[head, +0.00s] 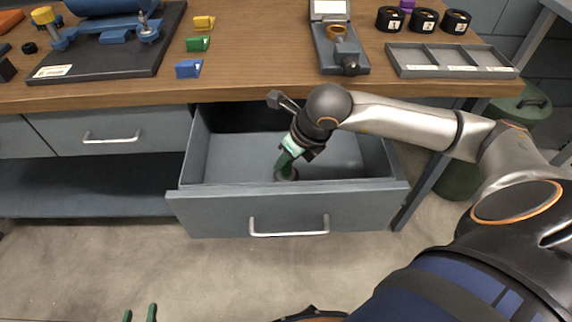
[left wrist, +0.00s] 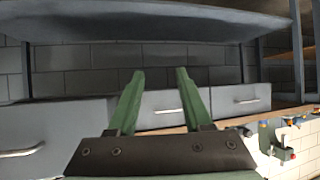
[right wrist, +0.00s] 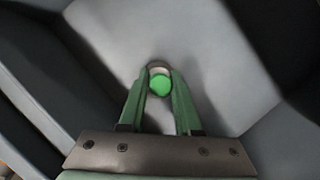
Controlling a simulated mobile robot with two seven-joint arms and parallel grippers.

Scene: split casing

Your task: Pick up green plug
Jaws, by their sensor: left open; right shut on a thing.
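The green plug (right wrist: 160,86) shows in the right wrist view as a round green top with a grey rim, between the fingertips. My right gripper (head: 288,166) reaches down into the open drawer (head: 240,213) and is shut on the plug, close to the drawer floor. In the head view the fingers largely hide the plug, and I cannot tell whether it touches the floor. My left gripper (head: 140,313) is open and empty at the bottom edge of the head view, away from the drawer. Its spread fingers also show in the left wrist view (left wrist: 158,78).
The workbench (head: 270,60) stands behind the drawer. It bears yellow (head: 204,22), green (head: 198,44) and blue (head: 189,68) blocks, a grey device (head: 340,50), black numbered rings (head: 424,20) and a three-part tray (head: 450,71). The drawer walls surround my right gripper.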

